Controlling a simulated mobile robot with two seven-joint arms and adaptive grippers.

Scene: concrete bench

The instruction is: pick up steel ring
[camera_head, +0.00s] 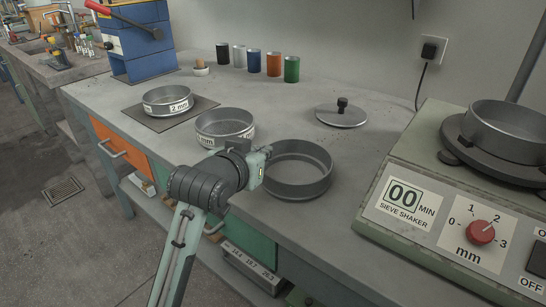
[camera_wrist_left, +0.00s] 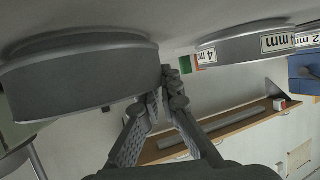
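The steel ring is most likely the plain dark grey round ring (camera_head: 298,186), which stands on the bench near its front edge and has no label. Its outer wall fills the upper left of the wrist view (camera_wrist_left: 80,80), where the picture is upside down. My left gripper (camera_head: 264,158) is at the left side of this ring in the head view, with its fingertips hidden. My right gripper is not in view.
A 4 mm sieve (camera_head: 225,122) stands just behind my left gripper, and a 2 mm sieve (camera_head: 167,100) sits farther left. A lid (camera_head: 341,116) lies behind the ring. The sieve shaker (camera_head: 450,190) stands at right, carrying a pan (camera_head: 505,131). Several coloured cups (camera_head: 273,64) line the back.

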